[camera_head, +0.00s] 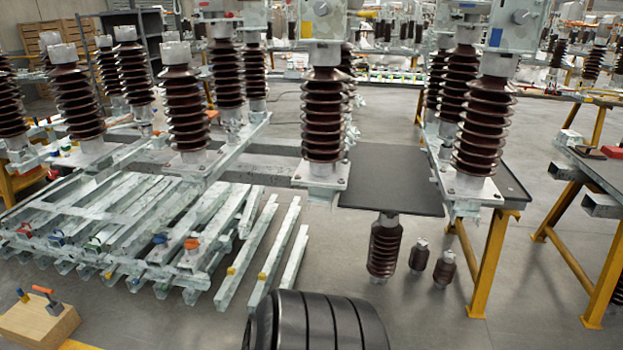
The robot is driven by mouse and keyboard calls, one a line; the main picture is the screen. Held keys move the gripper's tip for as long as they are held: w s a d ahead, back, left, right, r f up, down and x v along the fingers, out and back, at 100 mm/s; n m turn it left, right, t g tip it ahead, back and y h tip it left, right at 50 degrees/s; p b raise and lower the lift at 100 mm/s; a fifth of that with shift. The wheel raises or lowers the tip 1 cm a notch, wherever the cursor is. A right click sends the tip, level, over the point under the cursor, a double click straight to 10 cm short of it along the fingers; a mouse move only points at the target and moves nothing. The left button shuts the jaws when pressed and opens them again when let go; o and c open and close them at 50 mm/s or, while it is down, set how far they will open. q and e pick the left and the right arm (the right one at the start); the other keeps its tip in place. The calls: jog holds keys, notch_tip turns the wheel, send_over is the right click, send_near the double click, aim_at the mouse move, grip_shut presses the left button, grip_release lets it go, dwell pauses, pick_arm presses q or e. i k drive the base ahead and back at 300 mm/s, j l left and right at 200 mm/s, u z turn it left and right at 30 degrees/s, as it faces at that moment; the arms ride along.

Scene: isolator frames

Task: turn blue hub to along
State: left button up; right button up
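Several small blue pieces show, and I cannot tell which one is the blue hub. One blue piece (160,239) sits on the pale steel beams at left centre, beside an orange-topped piece (191,244). Another blue piece (57,238) sits farther left on the beams, and a small blue piece (135,280) is at their near ends. A blue-topped piece (22,294) stands on a wooden block at the lower left. All are too small to read how they are turned. Neither of my grippers is in view.
Brown ribbed insulators (324,115) stand on steel frames across the back. Steel beams (120,215) lie side by side at left. A dark tabletop (390,178) is at centre right. A black ribbed rounded shape (315,322) fills the bottom middle. Grey floor (500,325) is open at lower right.

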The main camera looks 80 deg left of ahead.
aim_at(158, 239)
jog(key=u, duration=3.75)
